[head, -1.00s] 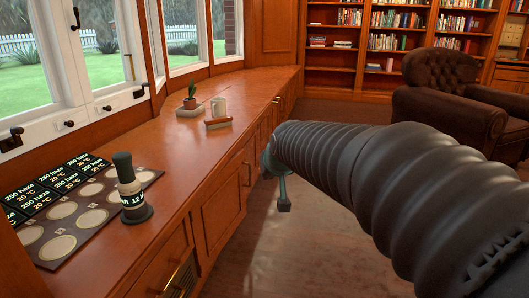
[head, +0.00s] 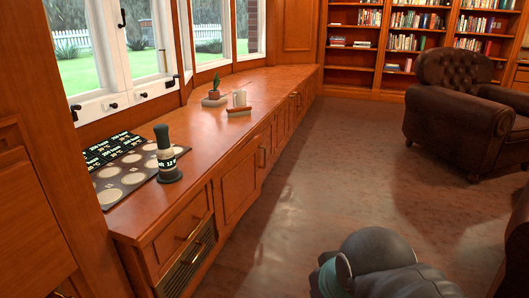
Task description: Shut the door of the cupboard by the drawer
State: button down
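The cupboard door (head: 239,187) is a reddish wooden panel low in the long window counter, just right of the drawer as seen here. Its upright handle (head: 262,157) is near its right edge. The door looks about flush with the cabinet front; I cannot tell whether a small gap is left. The drawer (head: 184,227) looks shut, above a dark vented panel (head: 190,266). My arm (head: 375,262) shows at the bottom edge, well apart from the door, with open floor between. My gripper itself is not in view.
A brown armchair (head: 460,115) stands right. The floor (head: 330,180) along the cabinets is clear.

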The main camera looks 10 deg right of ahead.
aim_at(236, 187)
jog(key=z, duration=0.9)
jog(key=i, duration=1)
jog(key=u, duration=0.5)
jog(key=i, duration=0.5)
jog(key=u, duration=0.65)
